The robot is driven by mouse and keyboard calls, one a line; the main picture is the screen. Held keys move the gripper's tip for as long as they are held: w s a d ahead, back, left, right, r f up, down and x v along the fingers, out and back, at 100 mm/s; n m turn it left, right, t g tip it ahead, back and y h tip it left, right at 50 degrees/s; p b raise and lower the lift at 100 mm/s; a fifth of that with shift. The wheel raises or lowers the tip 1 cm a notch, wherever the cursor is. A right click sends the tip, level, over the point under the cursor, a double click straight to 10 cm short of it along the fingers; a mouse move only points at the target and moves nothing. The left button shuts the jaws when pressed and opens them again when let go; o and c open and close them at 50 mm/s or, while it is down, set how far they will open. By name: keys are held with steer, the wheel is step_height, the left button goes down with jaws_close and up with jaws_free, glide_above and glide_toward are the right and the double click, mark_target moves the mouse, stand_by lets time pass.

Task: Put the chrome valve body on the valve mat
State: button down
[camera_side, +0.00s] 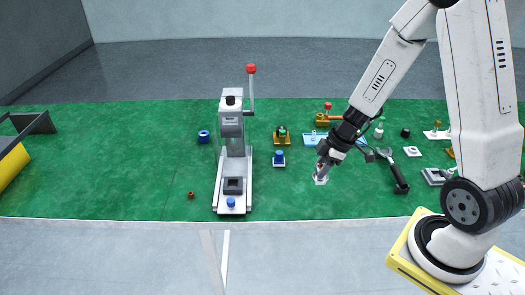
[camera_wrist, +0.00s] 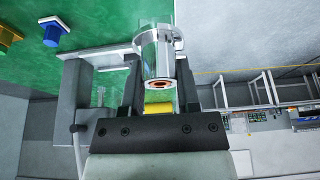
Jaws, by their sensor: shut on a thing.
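My gripper (camera_side: 327,160) is shut on the chrome valve body (camera_side: 321,175), a shiny short cylinder. In the side view it hangs near the green work surface, right of the press, and I cannot tell whether it touches. In the wrist view the chrome valve body (camera_wrist: 156,52) sits between the two dark fingers of my gripper (camera_wrist: 160,72). Its near end shows an orange-brown ring with a dark centre. I cannot tell for certain which mat is the valve mat. A small white mat (camera_side: 412,151) lies at the right, and another pale mat (camera_side: 437,134) behind it carries a small part.
A tall press (camera_side: 233,150) with a red-knobbed lever stands left of my gripper. A blue part (camera_side: 278,156) sits on a pale pad between them. A blue tray (camera_side: 312,139) lies behind my gripper, and a wrench-like tool (camera_side: 398,175) lies right. The green front middle is clear.

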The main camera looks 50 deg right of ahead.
steer(key=s, duration=0.1)
steer(key=s+d, duration=0.1)
steer(key=s, duration=0.1)
steer(key=s+d, duration=0.1)
steer(key=s, duration=0.1)
steer(key=shift+s+d+f, duration=0.1)
steer(key=shift+d+f, duration=0.1)
steer(key=shift+w+d+f, duration=0.65)
steer(key=shift+w+f, duration=0.9)
steer(key=shift+w, duration=0.6)
steer(key=shift+w+d+f, duration=0.6)
steer(key=shift+w+f, duration=1)
steer(key=shift+w, duration=0.6)
steer(key=shift+w+d+f, duration=0.65)
steer(key=shift+w+f, duration=0.9)
steer(key=shift+w, duration=0.6)
steer(key=shift+w+d+f, duration=0.1)
steer(key=shift+w+f, duration=0.15)
steer(key=shift+f, duration=1.6)
